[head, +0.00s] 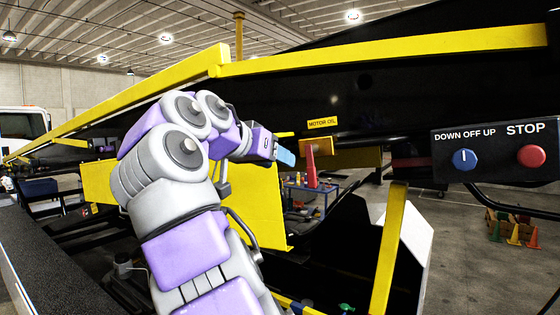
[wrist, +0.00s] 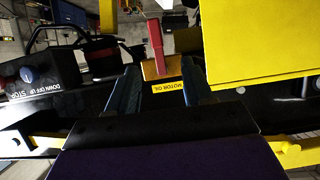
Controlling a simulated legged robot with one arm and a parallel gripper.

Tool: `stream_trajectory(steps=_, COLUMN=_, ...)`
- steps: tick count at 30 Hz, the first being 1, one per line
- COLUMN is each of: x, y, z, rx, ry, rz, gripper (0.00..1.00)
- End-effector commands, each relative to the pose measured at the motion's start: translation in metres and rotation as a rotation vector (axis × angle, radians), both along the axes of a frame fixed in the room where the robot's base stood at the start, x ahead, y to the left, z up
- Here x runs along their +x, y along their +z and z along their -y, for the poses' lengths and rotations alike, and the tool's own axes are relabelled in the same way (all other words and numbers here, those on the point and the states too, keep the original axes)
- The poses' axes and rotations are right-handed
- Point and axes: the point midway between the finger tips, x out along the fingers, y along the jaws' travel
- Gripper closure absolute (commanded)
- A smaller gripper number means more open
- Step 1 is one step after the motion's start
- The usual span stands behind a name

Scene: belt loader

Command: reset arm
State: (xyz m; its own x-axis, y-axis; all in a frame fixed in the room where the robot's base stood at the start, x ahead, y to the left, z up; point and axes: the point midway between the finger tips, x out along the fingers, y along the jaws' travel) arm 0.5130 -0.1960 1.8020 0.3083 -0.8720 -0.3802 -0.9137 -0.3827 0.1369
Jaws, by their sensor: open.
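My gripper (head: 285,155) shows at the end of my purple and grey arm in the middle of the head view. Its blue fingers show apart in the wrist view (wrist: 160,90), with nothing held between them. Beyond them is a yellow-orange block (head: 343,153) with a "MOTOR OIL" label (head: 323,123) above it. A red handle (head: 310,166) is at this block. In the wrist view, which is upside down, the label (wrist: 168,87), block (wrist: 165,68) and red handle (wrist: 156,42) appear between and beyond the fingers. The gripper looks clear of the handle.
A black control panel (head: 497,150) with a blue knob (head: 464,159) and red STOP button (head: 531,156) is at right. Yellow rails (head: 390,48) run across above the arm. A yellow post (head: 389,250) stands right of centre. Small cones (head: 514,234) are on the floor far right.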

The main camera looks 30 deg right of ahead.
Motion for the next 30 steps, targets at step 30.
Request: stream_trajectory(steps=30, x=-0.052, y=-0.177, z=-0.003, rx=0.205, ry=0.174, rz=-0.451, gripper=0.49)
